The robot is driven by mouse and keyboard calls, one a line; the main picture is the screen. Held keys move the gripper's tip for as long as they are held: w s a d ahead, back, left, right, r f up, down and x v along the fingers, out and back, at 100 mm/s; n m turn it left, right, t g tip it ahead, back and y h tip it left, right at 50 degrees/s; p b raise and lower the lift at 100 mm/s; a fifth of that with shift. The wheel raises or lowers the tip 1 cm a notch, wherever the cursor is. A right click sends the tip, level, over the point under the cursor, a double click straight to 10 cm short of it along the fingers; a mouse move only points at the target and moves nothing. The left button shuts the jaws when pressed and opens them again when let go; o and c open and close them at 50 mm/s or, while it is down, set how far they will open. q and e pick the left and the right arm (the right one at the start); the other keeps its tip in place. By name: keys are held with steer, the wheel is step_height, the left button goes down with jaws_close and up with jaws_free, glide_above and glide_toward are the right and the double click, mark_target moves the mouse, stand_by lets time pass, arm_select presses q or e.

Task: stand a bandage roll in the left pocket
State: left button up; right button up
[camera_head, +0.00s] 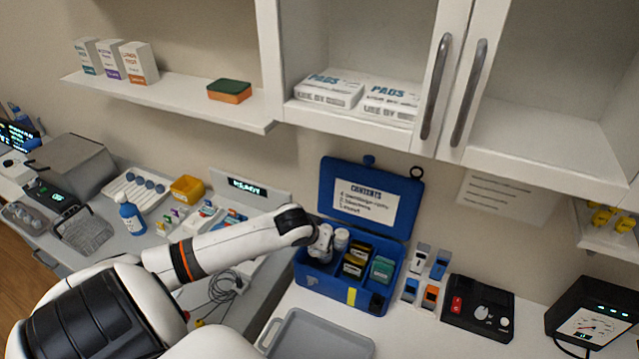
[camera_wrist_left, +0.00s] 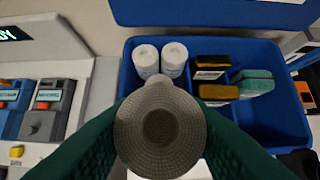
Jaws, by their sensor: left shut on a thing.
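The blue first-aid box (camera_head: 337,282) stands open on the counter, and its left pocket shows in the left wrist view (camera_wrist_left: 128,84). Two white bandage rolls (camera_wrist_left: 146,61) (camera_wrist_left: 174,59) stand upright side by side at the back of that pocket. My left gripper (camera_wrist_left: 160,128) is shut on another bandage roll (camera_wrist_left: 140,134), seen end-on with its round tan face to the camera. This roll is in front of the standing rolls and hides the front of the pocket. Whether it touches the pocket floor cannot be told. My right gripper is not in view.
Yellow-black packs (camera_wrist_left: 212,74) and a green pack (camera_wrist_left: 254,82) fill the middle of the box. The raised lid (camera_head: 368,202) stands behind. A grey tray (camera_head: 318,338) lies in front, and a black device (camera_head: 478,309) is to the right. Shelf cabinets hang above.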

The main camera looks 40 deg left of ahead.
arm_select(q)
steer(key=shift+s+f, duration=0.15)
steer(key=shift+f, duration=0.55)
steer(key=f, duration=0.3)
steer(key=shift+w+a+f, duration=0.1)
steer(key=shift+w, duration=0.2)
steer(key=shift+s+f+b, duration=0.1)
steer(key=shift+f+b, duration=0.4)
steer(key=shift+f, duration=0.1)
step_height(320, 180, down, 2)
steer(key=shift+f+b, duration=0.1)
steer(key=shift+b, duration=0.35)
steer(key=shift+f+b, duration=0.4)
steer(key=shift+f, duration=0.75)
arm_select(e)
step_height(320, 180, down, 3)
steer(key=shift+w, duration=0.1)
